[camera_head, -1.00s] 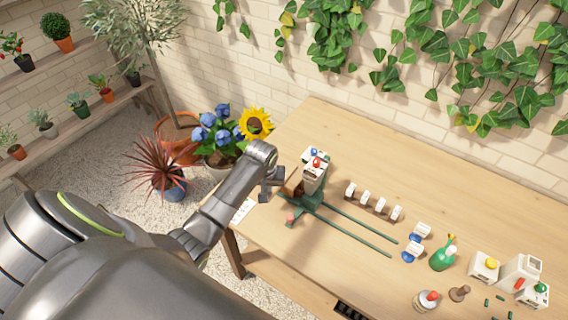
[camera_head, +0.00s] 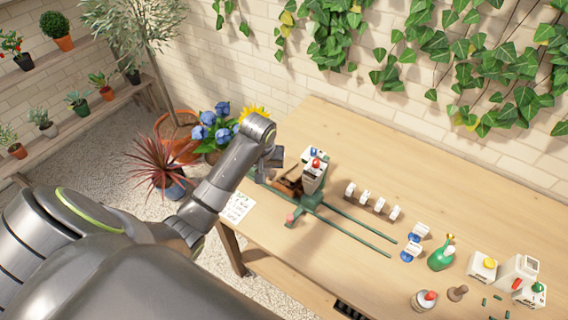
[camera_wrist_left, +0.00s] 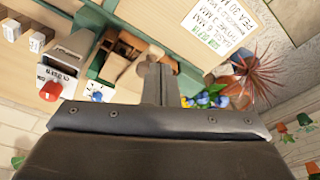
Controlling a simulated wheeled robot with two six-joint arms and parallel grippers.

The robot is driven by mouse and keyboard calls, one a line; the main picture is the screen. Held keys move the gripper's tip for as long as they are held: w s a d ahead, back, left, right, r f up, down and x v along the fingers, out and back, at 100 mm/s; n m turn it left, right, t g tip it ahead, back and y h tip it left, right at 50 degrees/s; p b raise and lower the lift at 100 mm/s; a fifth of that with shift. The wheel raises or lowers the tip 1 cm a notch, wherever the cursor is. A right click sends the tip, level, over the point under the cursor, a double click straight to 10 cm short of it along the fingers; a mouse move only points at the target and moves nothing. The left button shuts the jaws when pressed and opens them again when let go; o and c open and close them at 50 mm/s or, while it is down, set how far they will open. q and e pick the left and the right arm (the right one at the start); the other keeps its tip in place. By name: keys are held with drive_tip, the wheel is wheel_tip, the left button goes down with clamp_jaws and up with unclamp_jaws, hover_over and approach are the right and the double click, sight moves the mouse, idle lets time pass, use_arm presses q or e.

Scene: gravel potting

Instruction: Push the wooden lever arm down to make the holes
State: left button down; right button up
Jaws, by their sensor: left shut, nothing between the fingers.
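A green press-like station (camera_head: 304,205) stands at the left end of the table, with wooden parts (camera_head: 286,187) at its left side. A brown wooden piece, which looks like the lever arm (camera_head: 291,173), rises there at a slant, partly hidden by my gripper. My left gripper (camera_head: 270,163) is shut and empty, just above and left of the station. In the left wrist view the shut fingers (camera_wrist_left: 159,83) are beside a wooden piece (camera_wrist_left: 128,80); I cannot tell whether they touch it. The holes cannot be made out. My right gripper is out of view.
A white box with red and blue knobs (camera_head: 314,168) stands by the station. Green rails (camera_head: 350,232) run right along the table (camera_head: 400,170). A printed sheet (camera_head: 239,207) lies at the left edge.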

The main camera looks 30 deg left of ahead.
use_arm(q)
drive_tip(key=shift+r, duration=2.35)
drive_tip(key=s+d+f+m, duration=0.1)
drive_tip(key=s+f, duration=0.2)
drive_tip(key=s, duration=0.4)
drive_tip(key=s+d+f+m, duration=0.1)
drive_tip(key=s+f+m, duration=0.15)
drive_tip(key=s, duration=0.45)
drive_tip(key=s+r+m+t, duration=0.1)
drive_tip(key=s+r+t, duration=0.1)
drive_tip(key=s, duration=1.2)
wheel_tip(320, 180, down, 35)
drive_tip(key=a+g+b, duration=0.1)
drive_tip(key=g+b, duration=0.1)
drive_tip(key=b, duration=0.6)
drive_tip(key=s+f+b, duration=0.3)
drive_tip(key=s+f, duration=0.4)
drive_tip(key=f, duration=0.3)
drive_tip(key=s+d+f+b, duration=0.1)
drive_tip(key=s+f+b, duration=0.2)
drive_tip(key=s+f, duration=0.5)
wheel_tip(320, 180, down, 2)
drive_tip(key=shift+s+d+f+g, duration=0.2)
drive_tip(key=shift+g, duration=0.2)
